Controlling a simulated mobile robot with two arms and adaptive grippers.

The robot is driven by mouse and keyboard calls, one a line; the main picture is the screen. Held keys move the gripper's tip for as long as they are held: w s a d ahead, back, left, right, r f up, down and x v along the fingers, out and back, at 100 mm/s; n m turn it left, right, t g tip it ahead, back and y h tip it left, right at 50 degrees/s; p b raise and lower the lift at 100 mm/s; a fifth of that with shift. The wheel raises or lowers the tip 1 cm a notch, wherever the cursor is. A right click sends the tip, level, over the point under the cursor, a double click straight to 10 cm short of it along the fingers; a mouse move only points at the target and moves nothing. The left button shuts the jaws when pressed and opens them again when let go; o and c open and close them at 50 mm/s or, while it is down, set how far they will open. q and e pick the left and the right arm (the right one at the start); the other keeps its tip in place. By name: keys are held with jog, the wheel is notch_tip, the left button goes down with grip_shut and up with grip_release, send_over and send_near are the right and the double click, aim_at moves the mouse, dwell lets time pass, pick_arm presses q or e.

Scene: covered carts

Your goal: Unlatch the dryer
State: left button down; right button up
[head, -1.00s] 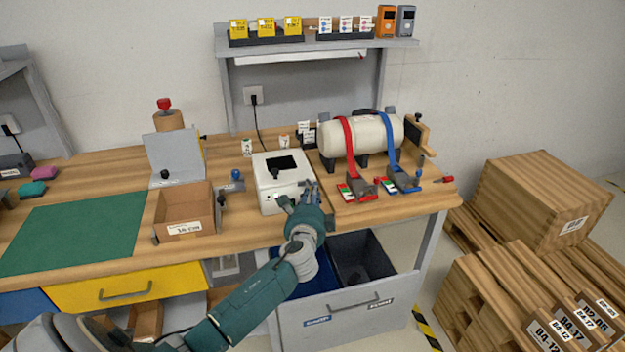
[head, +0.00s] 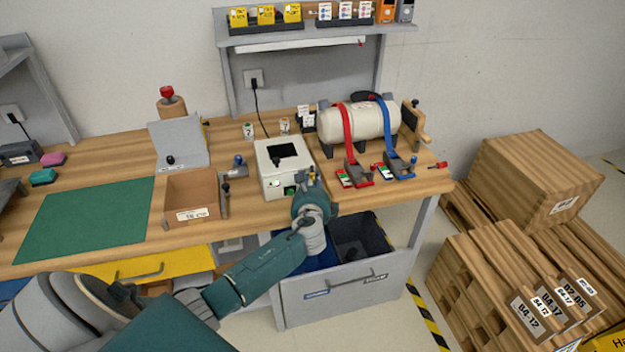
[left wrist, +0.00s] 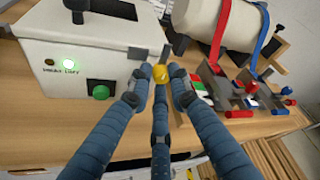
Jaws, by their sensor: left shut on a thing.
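The dryer seems to be the white box (head: 270,178) with a dark square on its top, on the bench. My right gripper is not in view.
A white tank (head: 358,121) with red and blue straps stands to the right, close to the gripper. An open grey bin (head: 340,290) is below the bench edge.

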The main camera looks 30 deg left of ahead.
pick_arm(q)
jog(key=shift+w+r, duration=0.15)
jog(key=shift+r, duration=0.1)
jog(key=c, duration=1.9)
grip_release()
jog(key=shift+c, duration=0.2)
jog(key=shift+f, duration=0.1)
jog(key=v, duration=1.2)
jog(key=shift+f, duration=0.1)
